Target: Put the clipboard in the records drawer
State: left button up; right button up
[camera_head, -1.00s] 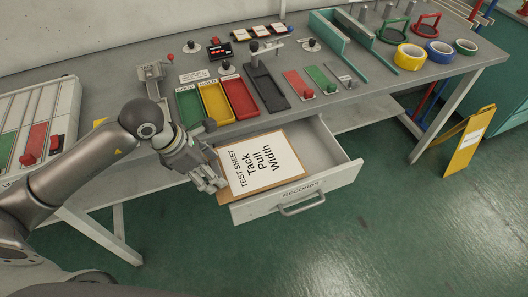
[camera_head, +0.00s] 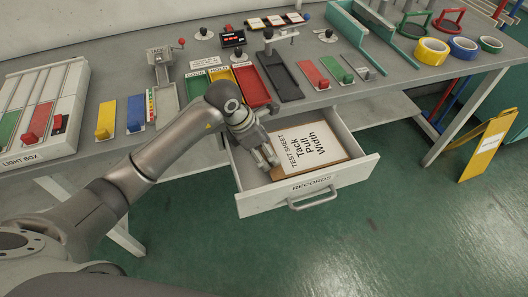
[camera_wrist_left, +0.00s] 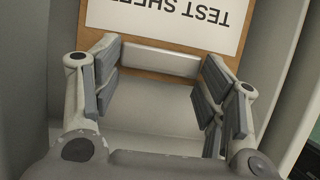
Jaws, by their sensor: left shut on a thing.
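The clipboard (camera_head: 312,152) is a brown board with a white sheet reading "TEST SHEET Tack Pull Width". In the head view it lies within the walls of the open records drawer (camera_head: 313,189); whether it touches the drawer floor I cannot tell. My left gripper (camera_head: 268,159) is over the drawer's left part, shut on the clipboard's left end. In the left wrist view the fingers (camera_wrist_left: 160,62) stand on either side of a pale bar at the board's edge (camera_wrist_left: 258,20). My right gripper is not in view.
The drawer hangs out below the grey bench (camera_head: 385,95). On the bench are coloured trays such as the red one (camera_head: 251,86), a light box (camera_head: 42,118) and tape rolls (camera_head: 432,51). A yellow stand (camera_head: 488,145) is on the floor at right. The floor before the drawer is clear.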

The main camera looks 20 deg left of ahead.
pick_arm(q)
jog(key=shift+r, duration=0.1)
jog(key=shift+f, duration=0.35)
jog(key=shift+a+f+b, duration=0.15)
jog(key=shift+f+b, duration=0.15)
jog(key=shift+b, duration=0.25)
jog(key=o, duration=0.8)
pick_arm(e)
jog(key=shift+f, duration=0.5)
pick_arm(q)
jog(key=shift+r, duration=0.1)
jog(key=shift+r+p, duration=0.25)
jog(key=shift+p, duration=0.1)
jog(key=v, duration=1.2)
jog(key=shift+r, duration=0.25)
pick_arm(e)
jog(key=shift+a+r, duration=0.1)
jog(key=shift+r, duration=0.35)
